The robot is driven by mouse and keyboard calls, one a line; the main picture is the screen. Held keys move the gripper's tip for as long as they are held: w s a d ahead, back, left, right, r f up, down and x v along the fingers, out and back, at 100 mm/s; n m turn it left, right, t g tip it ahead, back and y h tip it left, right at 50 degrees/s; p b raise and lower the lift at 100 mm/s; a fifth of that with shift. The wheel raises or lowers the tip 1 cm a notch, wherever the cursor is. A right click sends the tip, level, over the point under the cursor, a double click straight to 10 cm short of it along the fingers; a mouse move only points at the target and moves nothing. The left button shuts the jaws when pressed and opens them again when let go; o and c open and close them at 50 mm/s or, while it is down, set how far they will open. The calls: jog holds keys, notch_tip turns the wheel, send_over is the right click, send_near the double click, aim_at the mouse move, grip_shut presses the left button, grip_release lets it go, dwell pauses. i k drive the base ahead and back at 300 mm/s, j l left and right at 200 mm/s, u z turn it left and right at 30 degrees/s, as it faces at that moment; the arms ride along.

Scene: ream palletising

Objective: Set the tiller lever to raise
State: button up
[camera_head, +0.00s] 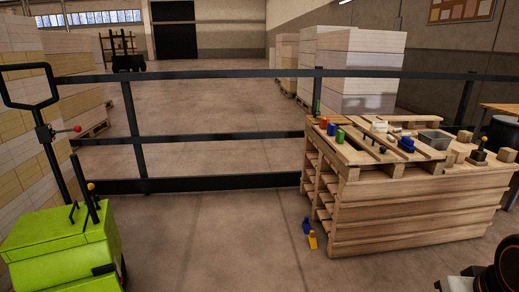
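A green pallet truck (62,245) stands at the lower left. Its black tiller (62,165) rises from the body to a loop handle (30,88) at the top. A small lever with a red knob (77,129) sticks out to the right from the tiller, just below the loop. I cannot tell which setting it is in. My gripper is not in view; only dark parts that look like my arm show at the lower right corner.
A black rail fence (230,136) runs behind the truck. A wooden pallet stack (410,215) at the right bears small coloured items, a grey tray (434,140) and a yellow-knobbed joystick (484,142). Blue and yellow pieces (313,240) lie on the floor. The middle floor is clear.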

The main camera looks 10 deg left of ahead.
aim_at(78, 129)
jog(key=i, duration=1.75)
jog(key=i+u, duration=0.2)
jog(key=u, duration=0.2)
jog(key=i+l+u, duration=0.1)
jog(key=u, duration=0.35)
jog(key=i+l+u, duration=0.2)
jog(key=u, duration=0.2)
jog(key=i+u, duration=0.15)
jog(key=u, duration=1.15)
